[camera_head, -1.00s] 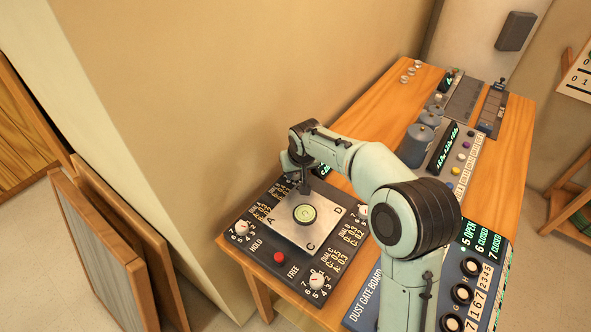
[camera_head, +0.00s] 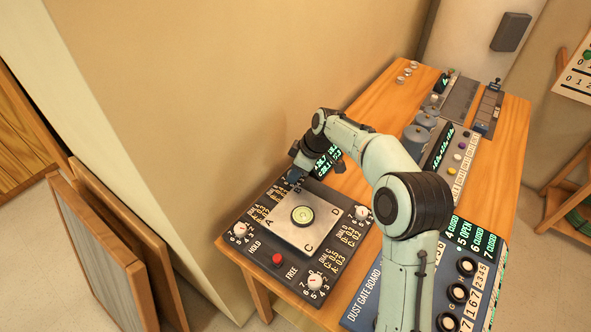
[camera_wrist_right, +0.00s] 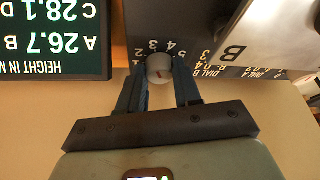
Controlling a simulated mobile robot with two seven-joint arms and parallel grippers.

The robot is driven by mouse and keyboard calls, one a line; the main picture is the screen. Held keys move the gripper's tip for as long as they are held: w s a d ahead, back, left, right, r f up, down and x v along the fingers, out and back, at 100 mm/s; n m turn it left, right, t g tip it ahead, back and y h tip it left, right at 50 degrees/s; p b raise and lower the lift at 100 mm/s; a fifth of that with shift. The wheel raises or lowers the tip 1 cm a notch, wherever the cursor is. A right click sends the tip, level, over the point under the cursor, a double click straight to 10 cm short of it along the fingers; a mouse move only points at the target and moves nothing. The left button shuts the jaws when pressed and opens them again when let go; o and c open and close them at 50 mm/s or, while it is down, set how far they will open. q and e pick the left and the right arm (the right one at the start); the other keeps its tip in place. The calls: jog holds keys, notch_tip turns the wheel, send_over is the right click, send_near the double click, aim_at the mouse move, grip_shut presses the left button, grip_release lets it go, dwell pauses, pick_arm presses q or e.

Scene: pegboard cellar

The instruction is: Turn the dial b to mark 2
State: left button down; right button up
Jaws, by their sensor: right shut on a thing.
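Dial b is a small round white knob (camera_wrist_right: 160,68) with a short reddish pointer line, seen in the right wrist view. Its printed numbers show upside down around its far side; the mark the pointer meets is too small to tell. My right gripper (camera_wrist_right: 159,90) is shut on the knob, one finger on each side. In the head view my right gripper (camera_head: 293,176) is at the back corner of the dark panel (camera_head: 250,243), near the letter B, and hides the knob there. My left gripper is not in view.
Other white dials (camera_head: 239,229) and a red button (camera_head: 278,260) are on the panel's corners and front. A lit height display (camera_wrist_right: 50,40) stands beside dial b. The wall rises close behind.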

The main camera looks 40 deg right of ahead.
jog(key=n+g+y+p, duration=0.1)
jog(key=n, duration=0.2)
jog(key=shift+w+d+r+p, duration=0.1)
jog(key=shift+d+r+p, duration=0.05)
jog(key=shift+p, duration=0.15)
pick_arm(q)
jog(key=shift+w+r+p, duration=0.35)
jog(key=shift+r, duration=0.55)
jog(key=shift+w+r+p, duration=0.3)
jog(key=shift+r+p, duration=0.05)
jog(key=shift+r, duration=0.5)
pick_arm(e)
jog(key=shift+n+g, duration=0.3)
jog(key=shift+n, duration=1)
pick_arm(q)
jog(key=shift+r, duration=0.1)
pick_arm(e)
jog(key=o, duration=1)
jog(key=shift+o, duration=0.2)
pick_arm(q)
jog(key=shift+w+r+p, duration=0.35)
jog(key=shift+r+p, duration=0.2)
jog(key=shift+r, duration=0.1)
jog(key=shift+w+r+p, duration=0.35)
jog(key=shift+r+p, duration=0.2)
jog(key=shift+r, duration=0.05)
pick_arm(e)
jog(key=v, duration=1.3)
jog(key=shift+d, duration=0.3)
jog(key=shift+w, duration=0.1)
